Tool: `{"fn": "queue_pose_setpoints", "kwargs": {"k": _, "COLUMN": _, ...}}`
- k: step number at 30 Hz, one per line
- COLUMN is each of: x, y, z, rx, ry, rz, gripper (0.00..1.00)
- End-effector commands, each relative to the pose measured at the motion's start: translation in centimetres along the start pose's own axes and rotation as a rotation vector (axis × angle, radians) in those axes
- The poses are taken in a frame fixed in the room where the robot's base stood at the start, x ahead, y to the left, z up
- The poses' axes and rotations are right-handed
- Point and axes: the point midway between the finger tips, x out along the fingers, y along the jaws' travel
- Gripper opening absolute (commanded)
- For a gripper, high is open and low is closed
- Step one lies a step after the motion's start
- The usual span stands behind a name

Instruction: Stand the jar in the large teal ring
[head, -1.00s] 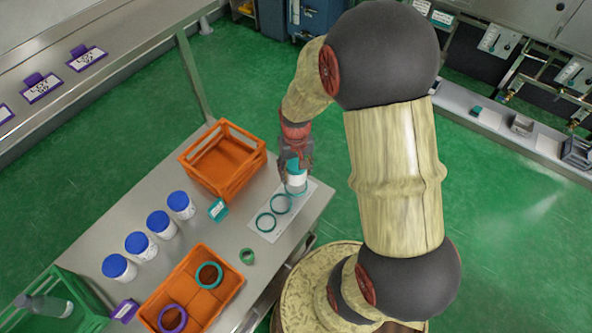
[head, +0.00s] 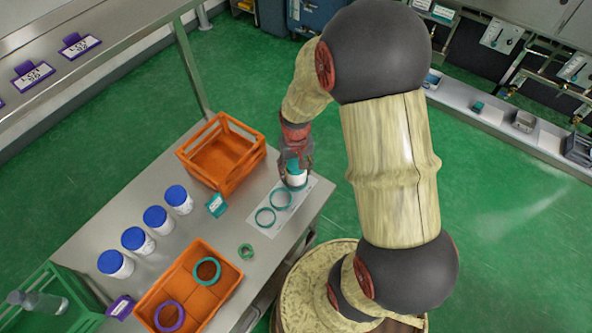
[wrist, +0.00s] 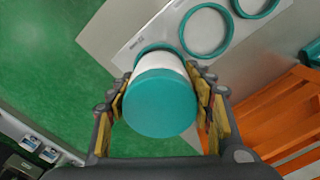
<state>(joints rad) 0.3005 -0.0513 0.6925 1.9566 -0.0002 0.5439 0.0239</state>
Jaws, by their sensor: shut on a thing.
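The jar (head: 297,179) is white with a teal lid. It is upright in my gripper (head: 296,175), at the far right end of a pale sheet. My gripper is shut on its sides, and the wrist view shows the teal lid (wrist: 160,103) between the fingers. The sheet (head: 252,224) bears a row of teal rings. The ring at the jar's base (wrist: 143,52) looks the largest and is partly hidden by the jar. A middle ring (head: 272,200) and a smaller ring (head: 257,218) are empty. Whether the jar's base touches the sheet is hidden.
An orange crate (head: 240,185) stands left of the sheet. Several blue-lidded jars (head: 157,219) line the table's left. A second orange crate (head: 227,290) holds a teal and a purple ring. The table's edge is close to the sheet.

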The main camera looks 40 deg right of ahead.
Motion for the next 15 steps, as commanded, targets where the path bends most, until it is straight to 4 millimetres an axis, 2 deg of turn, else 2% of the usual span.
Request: {"fn": "queue_pose_setpoints", "kwargs": {"k": 15, "x": 2.0, "y": 0.0, "z": 0.0, "rx": 0.0, "ry": 0.001, "rz": 0.0, "gripper": 0.19}}
